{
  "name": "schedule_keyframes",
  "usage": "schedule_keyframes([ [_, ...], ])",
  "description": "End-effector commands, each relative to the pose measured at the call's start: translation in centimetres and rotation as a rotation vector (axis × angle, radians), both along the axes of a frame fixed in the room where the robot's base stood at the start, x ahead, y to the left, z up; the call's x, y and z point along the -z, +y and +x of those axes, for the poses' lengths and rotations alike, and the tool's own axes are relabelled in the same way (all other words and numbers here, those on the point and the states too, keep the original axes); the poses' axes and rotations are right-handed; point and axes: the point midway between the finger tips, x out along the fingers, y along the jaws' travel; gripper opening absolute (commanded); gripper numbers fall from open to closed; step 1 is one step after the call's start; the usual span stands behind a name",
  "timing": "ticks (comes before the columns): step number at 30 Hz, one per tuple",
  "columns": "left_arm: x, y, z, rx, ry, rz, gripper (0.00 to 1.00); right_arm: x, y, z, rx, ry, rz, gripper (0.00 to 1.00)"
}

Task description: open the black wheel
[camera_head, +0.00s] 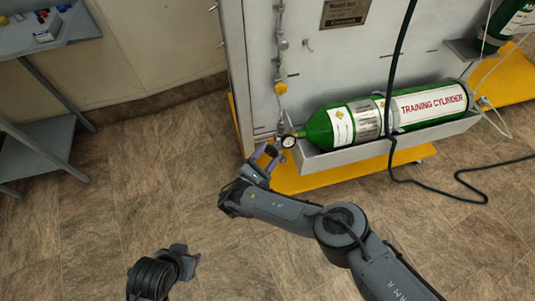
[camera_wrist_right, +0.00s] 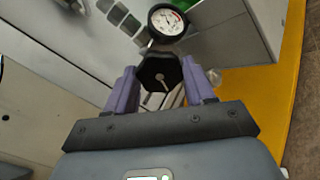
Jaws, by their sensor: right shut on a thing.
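The black wheel (camera_wrist_right: 158,72) is a dark many-sided knob just under a round white pressure gauge (camera_wrist_right: 166,22) in the right wrist view. My right gripper (camera_wrist_right: 160,80) has its purple fingers on either side of the wheel and is shut on it. In the head view the right gripper (camera_head: 268,157) is at the valve end of the green training cylinder (camera_head: 345,124), by the gauge (camera_head: 288,142). The wheel is hard to make out there. My left gripper (camera_head: 182,260) is low at the left, away from the cylinder, and its jaws do not show clearly.
The cylinder lies in a grey tray (camera_head: 340,157) on the white panel (camera_head: 350,60), above a yellow base (camera_head: 300,180). A black hose (camera_head: 391,150) hangs in front of it. A grey shelf cart (camera_head: 45,130) stands at the left. The floor between is clear.

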Motion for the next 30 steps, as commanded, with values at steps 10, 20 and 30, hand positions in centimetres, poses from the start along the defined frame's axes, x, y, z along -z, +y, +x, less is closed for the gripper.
schedule_keyframes([
  [10, -0.03, -0.11, 0.01, -0.003, 0.0, -0.005, 0.43, 0.17, -0.04, -0.03, -0.001, 0.134, -0.216, 0.23],
  [20, -0.05, -0.32, 0.03, -0.009, 0.0, -0.014, 0.43, 0.2, -0.04, -0.05, -0.002, 0.192, -0.309, 0.23],
  [30, -0.03, -0.22, 0.01, -0.005, 0.0, -0.009, 0.43, 0.22, -0.06, -0.05, -0.002, 0.2, -0.323, 0.23],
])
